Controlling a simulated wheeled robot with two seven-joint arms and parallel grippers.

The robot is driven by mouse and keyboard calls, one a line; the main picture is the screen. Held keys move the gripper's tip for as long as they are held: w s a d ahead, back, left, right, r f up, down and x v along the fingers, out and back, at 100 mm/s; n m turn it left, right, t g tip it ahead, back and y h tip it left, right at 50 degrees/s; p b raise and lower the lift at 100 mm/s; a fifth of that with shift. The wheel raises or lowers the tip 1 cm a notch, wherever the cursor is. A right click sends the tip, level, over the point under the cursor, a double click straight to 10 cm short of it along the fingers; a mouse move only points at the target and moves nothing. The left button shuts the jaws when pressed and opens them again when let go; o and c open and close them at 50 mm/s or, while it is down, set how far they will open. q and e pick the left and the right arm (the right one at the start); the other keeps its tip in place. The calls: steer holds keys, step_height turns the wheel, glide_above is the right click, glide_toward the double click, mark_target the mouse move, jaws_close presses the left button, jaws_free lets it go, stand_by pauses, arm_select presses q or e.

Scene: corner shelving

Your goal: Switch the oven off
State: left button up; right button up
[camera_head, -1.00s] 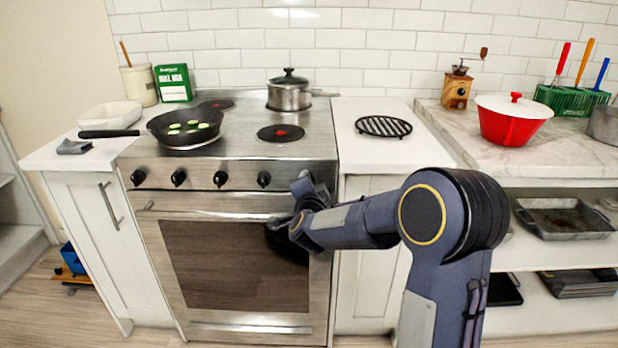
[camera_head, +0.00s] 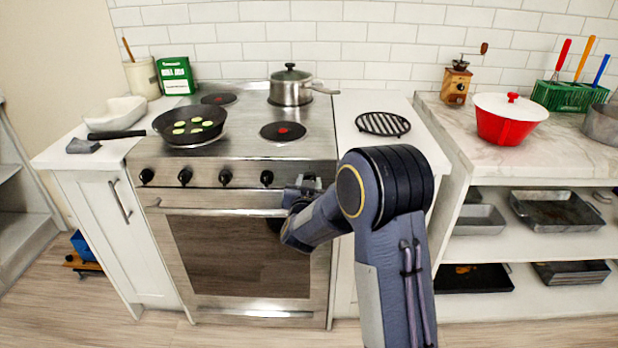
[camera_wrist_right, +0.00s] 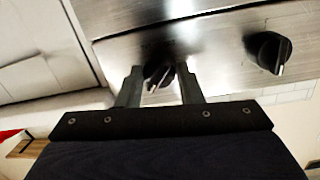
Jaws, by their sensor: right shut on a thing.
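The steel oven (camera_head: 240,255) stands in the middle of the head view with its door shut. Several black knobs line its front panel, among them a left-end knob (camera_head: 147,176) and the knob (camera_head: 267,178) just left of my gripper. My right gripper (camera_head: 308,181) is at the right end of the panel. In the right wrist view its two fingers (camera_wrist_right: 160,85) are shut on the right-end knob (camera_wrist_right: 158,73), one on each side. The neighbouring knob (camera_wrist_right: 268,52) is free to the right there. My left gripper is not in view.
On the stovetop are a frying pan (camera_head: 200,136) with green slices and a lidded pot (camera_head: 290,92); two bare burners show red centres. A black trivet (camera_head: 383,124) lies on the right counter. The oven door handle (camera_head: 220,212) runs just below the knobs.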

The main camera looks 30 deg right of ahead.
steer(key=n+p, duration=0.2)
steer(key=n, duration=0.2)
steer(key=shift+a+h, duration=0.15)
steer(key=shift+h, duration=0.15)
steer(key=shift+f+n+p, duration=0.2)
steer(key=shift+n+p, duration=0.6)
steer(key=shift+n, duration=1.1)
steer(key=o, duration=1)
steer(key=shift+r, duration=0.1)
steer(key=v, duration=0.7)
steer(key=shift+s+a, duration=0.25)
steer(key=shift+s, duration=0.05)
